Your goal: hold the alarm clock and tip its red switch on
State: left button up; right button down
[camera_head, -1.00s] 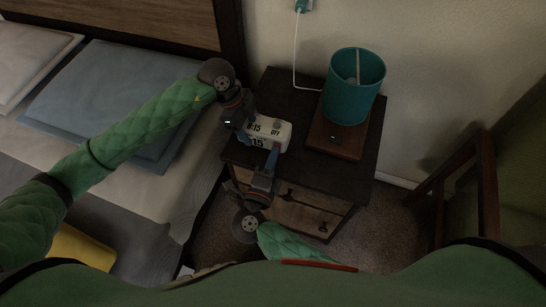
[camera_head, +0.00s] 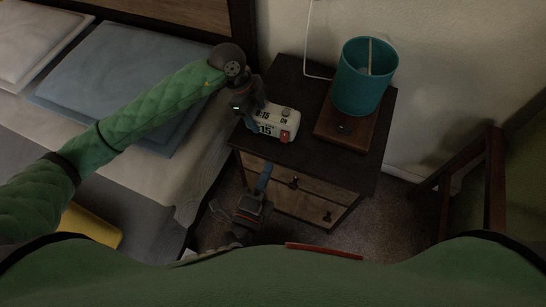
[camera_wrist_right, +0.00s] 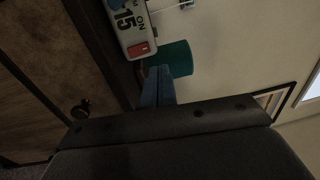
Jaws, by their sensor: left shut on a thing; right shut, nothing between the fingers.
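The white alarm clock (camera_head: 278,122) stands on the dark nightstand, with black digits on its face. Its red switch (camera_head: 285,135) is on the right end of the front, and the switch also shows in the right wrist view (camera_wrist_right: 139,49) beside the word ON. My left gripper (camera_head: 256,120) is shut on the clock at its left end. My right gripper (camera_head: 264,178) is shut and empty, below and in front of the clock, apart from it. Its blue fingers (camera_wrist_right: 158,86) show in the right wrist view below the switch.
A teal lamp (camera_head: 364,76) on a wooden base (camera_head: 345,140) stands right of the clock. The nightstand (camera_head: 340,172) has drawers with dark knobs facing me. A bed (camera_head: 130,85) is at the left, and a wooden chair-like frame (camera_head: 494,180) at the right.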

jog(key=shift+s+a+r, duration=0.2)
jog(key=shift+s+a, duration=0.1)
jog(key=shift+s, duration=0.45)
jog(key=shift+s+a+r, duration=0.15)
jog(key=shift+s+a, duration=0.15)
jog(key=shift+s, duration=0.45)
pick_arm(q)
jog(key=o, duration=1.3)
jog(key=shift+c, duration=0.2)
jog(key=shift+r, duration=0.15)
jog(key=v, duration=1.1)
jog(key=shift+a+r, duration=0.2)
jog(key=shift+r, duration=0.15)
